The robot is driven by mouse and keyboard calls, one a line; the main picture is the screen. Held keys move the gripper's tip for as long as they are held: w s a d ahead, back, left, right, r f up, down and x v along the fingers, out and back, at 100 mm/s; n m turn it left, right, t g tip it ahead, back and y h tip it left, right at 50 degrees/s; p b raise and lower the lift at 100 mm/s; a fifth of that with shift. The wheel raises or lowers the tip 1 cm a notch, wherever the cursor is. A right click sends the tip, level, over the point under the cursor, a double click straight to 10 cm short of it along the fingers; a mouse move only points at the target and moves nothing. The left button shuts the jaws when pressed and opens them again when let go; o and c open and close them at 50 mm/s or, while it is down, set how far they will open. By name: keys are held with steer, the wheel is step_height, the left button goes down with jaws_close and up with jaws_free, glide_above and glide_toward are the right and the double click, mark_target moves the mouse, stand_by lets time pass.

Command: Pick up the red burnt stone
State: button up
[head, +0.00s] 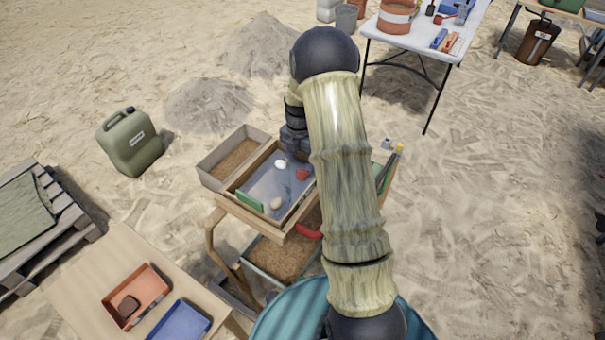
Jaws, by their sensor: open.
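The red stone (303,174) lies on the right part of a grey-bottomed, wooden-framed sorting tray (232,197). A white stone (280,164) lies to its left, and a beige stone (276,204) lies nearer the tray's front edge. My gripper (298,156) points down over the far right part of the tray, just above the red stone in the picture. It is open, with nothing seen in it. Its fingertips are small, dark and partly hidden by my arm, so its height above the stone cannot be told.
A wooden box of brown soil (208,172) adjoins the tray's left side. A red-handled thing (309,231) sits below its front. An orange tray (112,312) with a brown stone and a blue tray (180,322) stand on the front-left table. A green canister (131,143) stands on sand.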

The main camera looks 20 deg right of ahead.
mark_target(302, 171)
steer(key=shift+s+d+f+p, duration=0.15)
steer(key=shift+f+p, duration=0.35)
steer(key=shift+f, duration=0.8)
steer(key=shift+s+f+p, duration=0.15)
steer(key=shift+f+p, duration=0.35)
steer(key=shift+f, duration=0.8)
steer(key=c, duration=1.1)
steer(key=shift+o, duration=0.2)
steer(key=shift+r, duration=0.1)
step_height(302, 171, up, 10)
steer(key=b, duration=0.2)
